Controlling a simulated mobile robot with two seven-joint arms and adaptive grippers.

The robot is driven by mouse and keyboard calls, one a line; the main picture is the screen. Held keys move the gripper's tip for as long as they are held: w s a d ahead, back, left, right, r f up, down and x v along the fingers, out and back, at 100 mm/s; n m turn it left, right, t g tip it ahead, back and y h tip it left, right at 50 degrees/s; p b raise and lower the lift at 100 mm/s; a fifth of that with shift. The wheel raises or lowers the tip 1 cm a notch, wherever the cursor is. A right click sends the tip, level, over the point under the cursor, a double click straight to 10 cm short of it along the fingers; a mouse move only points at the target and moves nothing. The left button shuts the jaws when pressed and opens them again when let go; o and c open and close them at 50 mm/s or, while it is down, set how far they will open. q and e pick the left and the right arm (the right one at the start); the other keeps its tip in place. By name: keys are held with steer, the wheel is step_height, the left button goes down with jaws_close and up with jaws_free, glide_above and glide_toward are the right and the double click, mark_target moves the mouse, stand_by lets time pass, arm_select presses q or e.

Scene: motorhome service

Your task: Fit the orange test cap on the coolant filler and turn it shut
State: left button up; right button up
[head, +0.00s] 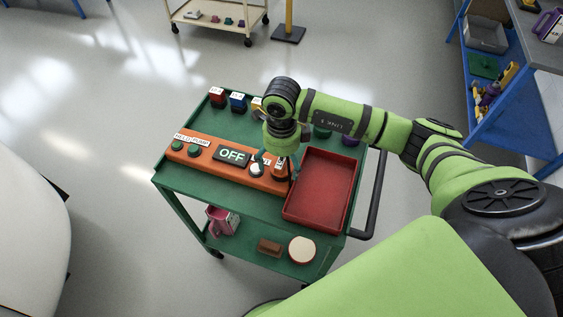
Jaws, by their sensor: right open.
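My right gripper (276,163) is open and points down over the right end of an orange panel (205,154) on the green cart. Its fingers are by a white round knob (257,169) and a dark, label-topped part (281,167) at that end. I cannot tell whether they touch either one. I cannot make out the orange test cap or the coolant filler for certain. The panel shows an OFF display (232,154) and green buttons (193,150). My left gripper is out of view.
The green cart (172,173) carries an empty red tray (320,188) at right. Labelled red (217,97) and blue (238,102) items stand along its back edge. Its lower shelf holds a pink jug (222,220). A blue shelf unit (462,100) stands at right.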

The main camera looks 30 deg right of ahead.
mark_target(281, 159)
steer(key=c, duration=1.1)
steer(key=shift+c, duration=0.7)
steer(key=shift+w+r+b, duration=0.1)
steer(key=shift+r+b, duration=0.35)
steer(key=shift+r, duration=0.15)
step_height(281, 159, up, 3)
steer(key=shift+f+b, duration=0.2)
steer(key=shift+b, duration=0.55)
arm_select(q)
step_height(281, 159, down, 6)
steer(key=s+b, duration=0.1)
steer(key=b, duration=0.2)
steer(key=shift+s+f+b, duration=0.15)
steer(key=shift+b, duration=0.25)
arm_select(e)
steer(key=s+d+r, duration=0.5)
steer(key=s+r, duration=0.2)
steer(key=s, duration=0.3)
steer(key=shift+s+r, duration=0.2)
steer(key=shift+s, duration=0.2)
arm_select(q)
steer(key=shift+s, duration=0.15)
arm_select(e)
steer(key=shift+f, duration=0.1)
